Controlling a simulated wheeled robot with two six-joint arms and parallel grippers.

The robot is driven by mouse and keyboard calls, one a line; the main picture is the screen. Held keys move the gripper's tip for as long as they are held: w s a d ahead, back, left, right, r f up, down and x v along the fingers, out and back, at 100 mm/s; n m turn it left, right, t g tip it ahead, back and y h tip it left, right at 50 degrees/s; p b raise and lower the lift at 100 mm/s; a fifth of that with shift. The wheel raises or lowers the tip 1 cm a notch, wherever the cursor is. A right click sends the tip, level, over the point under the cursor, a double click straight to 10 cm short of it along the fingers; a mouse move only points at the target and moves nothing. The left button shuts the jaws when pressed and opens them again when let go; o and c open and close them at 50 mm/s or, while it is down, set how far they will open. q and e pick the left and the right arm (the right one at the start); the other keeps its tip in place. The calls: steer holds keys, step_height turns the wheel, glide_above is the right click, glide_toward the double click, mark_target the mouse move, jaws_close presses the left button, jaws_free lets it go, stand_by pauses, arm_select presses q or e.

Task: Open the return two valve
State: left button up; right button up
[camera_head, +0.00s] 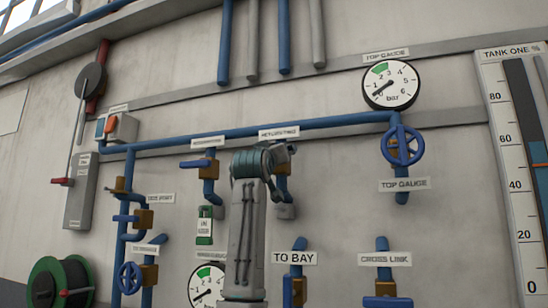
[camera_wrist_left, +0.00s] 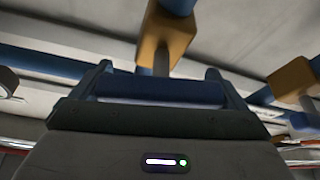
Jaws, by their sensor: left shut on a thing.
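A blue pipe runs across the wall, and a valve with a brass body (camera_head: 283,169) hangs from it behind my arm. The small label above it (camera_head: 279,132) is too blurred to read surely. My left gripper (camera_head: 283,152) is at this valve, its fingers mostly hidden by my wrist. In the left wrist view, my left gripper (camera_wrist_left: 158,80) is shut on a blue valve handle (camera_wrist_left: 160,91), which lies crosswise between the fingers. The valve's brass body (camera_wrist_left: 166,38) and stem show just beyond. My right gripper is not in view.
A gauge (camera_head: 390,84) and blue handwheel (camera_head: 402,146) are to the right. Valves labelled TO BAY (camera_head: 294,288) and CROSS LINK (camera_head: 381,289) stand lower. A hose reel (camera_head: 60,285) is lower left.

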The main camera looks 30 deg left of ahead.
arm_select(q)
steer(key=n+g+y, duration=0.1)
steer(key=n+y, duration=0.1)
steer(key=n, duration=0.2)
steer(key=shift+a, duration=0.1)
steer(key=n, duration=0.2)
steer(key=n+g+y, duration=0.1)
steer(key=shift+s+a+n+g, duration=0.1)
steer(key=shift+n+g, duration=0.2)
steer(key=shift+n, duration=0.1)
steer(key=shift+a+f+n+g+y+p, duration=0.15)
steer(key=shift+n+g+p, duration=0.3)
steer(key=shift+n, duration=0.9)
steer(key=shift+f+n+g+y+p, duration=0.25)
steer(key=shift+n+g, duration=0.45)
steer(key=shift+n, duration=0.7)
steer(key=shift+a+f+n+g+p, duration=0.1)
steer(key=shift+n+g+p, duration=0.4)
steer(key=shift+n, duration=0.85)
steer(key=o, duration=0.6)
steer(key=shift+s, duration=0.1)
